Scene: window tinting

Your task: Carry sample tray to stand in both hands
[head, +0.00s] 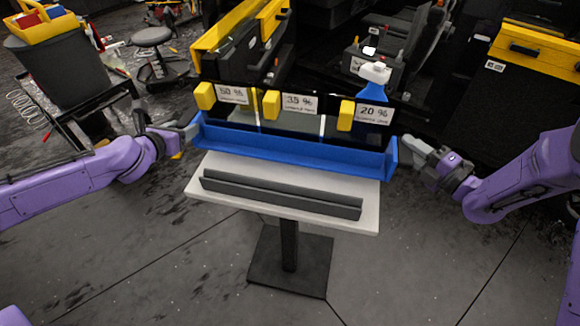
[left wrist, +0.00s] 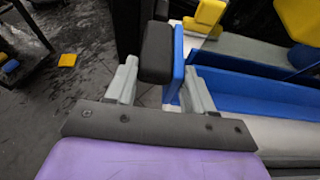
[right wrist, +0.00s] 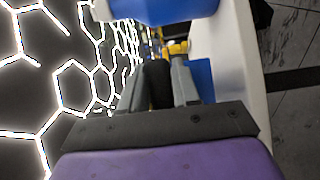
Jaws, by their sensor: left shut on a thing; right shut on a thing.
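The blue sample tray (head: 290,150) shows in the head view between my two hands, above or just behind the stand's white top (head: 285,220). It carries tinted panes with labels 50 %, 35 % (head: 300,104) and 20 % (head: 374,114), yellow blocks (head: 271,103) and a blue spray bottle with a white head (head: 374,74). My left gripper (head: 190,130) is shut on the tray's left end; its black handle (left wrist: 158,50) is between the fingers in the left wrist view. My right gripper (head: 408,150) is shut at the right end, on a dark handle (right wrist: 158,85). Whether the tray touches the stand is unclear.
A dark grey slotted rail (head: 280,194) lies along the stand top. The stand has a black post and square base (head: 290,262). A stool (head: 153,38) and cart stand at the back left. A yellow-topped black cabinet (head: 530,60) is at the right. Floor in front is clear.

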